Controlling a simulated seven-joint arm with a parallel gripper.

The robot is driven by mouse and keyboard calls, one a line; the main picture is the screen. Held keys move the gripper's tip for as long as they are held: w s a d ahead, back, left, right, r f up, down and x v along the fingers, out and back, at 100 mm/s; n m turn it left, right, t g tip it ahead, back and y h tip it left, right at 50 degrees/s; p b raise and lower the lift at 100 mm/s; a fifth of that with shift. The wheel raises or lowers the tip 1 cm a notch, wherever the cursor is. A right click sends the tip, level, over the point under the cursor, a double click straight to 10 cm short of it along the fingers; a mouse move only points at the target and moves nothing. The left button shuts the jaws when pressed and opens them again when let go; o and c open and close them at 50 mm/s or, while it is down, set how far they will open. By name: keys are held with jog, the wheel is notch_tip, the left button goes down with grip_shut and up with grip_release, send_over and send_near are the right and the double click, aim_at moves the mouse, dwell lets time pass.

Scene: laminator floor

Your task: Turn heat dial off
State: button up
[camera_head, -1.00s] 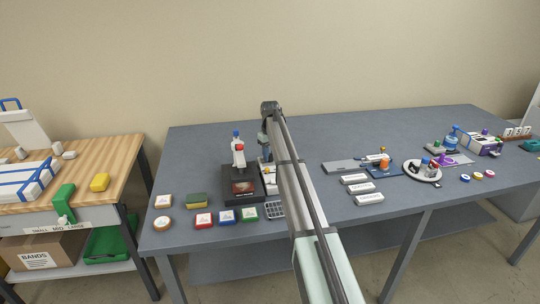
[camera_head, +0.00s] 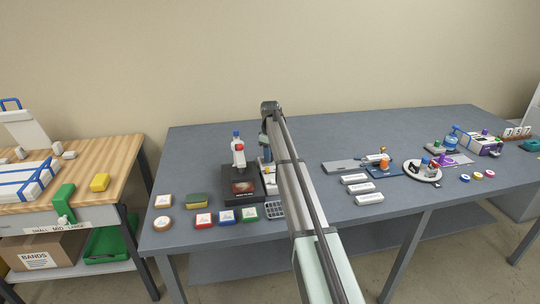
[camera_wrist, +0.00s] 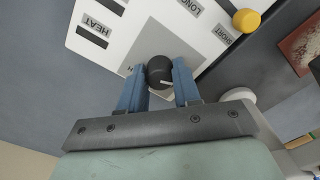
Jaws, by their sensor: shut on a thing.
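The heat dial (camera_wrist: 159,71) is a black round knob with a pale pointer line, on a white panel (camera_wrist: 125,45) in the wrist view. The panel carries the labels HEAT, LONG and SHORT. The pointer line runs toward the right in that view. My gripper (camera_wrist: 158,82) has its two blue fingers on either side of the dial, shut on it. The lettering by the dial is partly hidden by the fingers. In the head view my arm covers most of the white panel (camera_head: 267,178), and the dial is hidden there.
A yellow knob (camera_wrist: 246,20) stands on the same panel, near SHORT. A black device (camera_head: 243,188) with a bottle (camera_head: 238,150) above it is left of my arm. Several coloured blocks lie along the front edge. White labelled blocks (camera_head: 361,188) lie to the right.

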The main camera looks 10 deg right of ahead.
jog(key=o, duration=1.1)
jog(key=shift+c, duration=0.2)
notch_tip(320, 180, up, 14)
jog(key=shift+f, duration=0.1)
